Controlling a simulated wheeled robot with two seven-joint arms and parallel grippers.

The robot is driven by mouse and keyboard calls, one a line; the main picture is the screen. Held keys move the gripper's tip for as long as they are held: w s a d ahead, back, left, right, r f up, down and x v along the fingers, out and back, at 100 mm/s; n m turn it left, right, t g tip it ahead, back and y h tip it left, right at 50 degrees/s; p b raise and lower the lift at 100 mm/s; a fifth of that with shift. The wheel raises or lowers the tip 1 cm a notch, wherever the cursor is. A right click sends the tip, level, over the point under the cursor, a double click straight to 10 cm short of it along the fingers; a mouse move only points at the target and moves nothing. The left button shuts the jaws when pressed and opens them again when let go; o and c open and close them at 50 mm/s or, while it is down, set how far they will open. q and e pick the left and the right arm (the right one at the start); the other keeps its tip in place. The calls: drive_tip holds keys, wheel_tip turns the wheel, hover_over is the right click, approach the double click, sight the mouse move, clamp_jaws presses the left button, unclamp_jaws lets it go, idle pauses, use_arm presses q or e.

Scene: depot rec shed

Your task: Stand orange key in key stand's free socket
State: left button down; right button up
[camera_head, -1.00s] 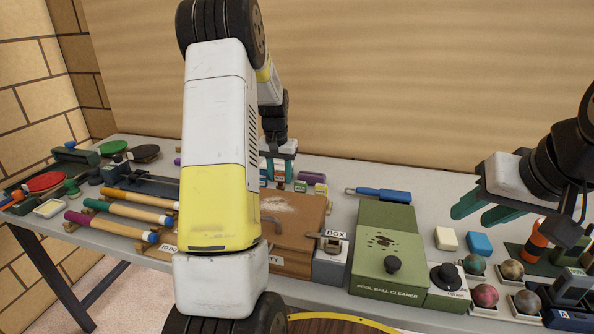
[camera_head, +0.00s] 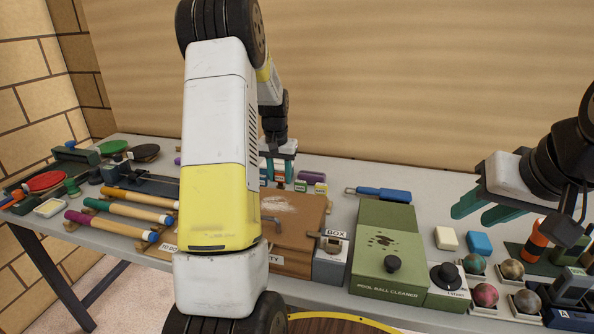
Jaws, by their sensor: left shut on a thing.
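My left gripper (camera_head: 278,171) is in the middle of the table, behind the brown wooden box. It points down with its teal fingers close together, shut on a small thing. That thing is mostly hidden by the fingers; a little white and orange-red shows between them, so I take it for the orange key, though its shape is too small to tell. Small green-and-white labelled blocks (camera_head: 300,186) stand just right of the fingers. I cannot make out the key stand or its free socket. My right gripper (camera_head: 483,208) is open and empty above the table's right part.
The brown box (camera_head: 300,208) and a grey box-labelled unit (camera_head: 331,262) are in front of the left gripper. A green pool ball cleaner (camera_head: 388,272) stands right of them. Balls, blocks and an orange-and-black cylinder (camera_head: 532,243) lie at the right. Wooden-handled rods (camera_head: 133,212) lie at left.

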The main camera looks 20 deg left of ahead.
use_arm(q)
drive_tip(key=shift+f, duration=1.15)
idle(0.7)
drive_tip(key=c, duration=0.8)
unclamp_jaws()
drive_tip(key=shift+r, duration=0.1)
drive_tip(key=shift+r, duration=4.45)
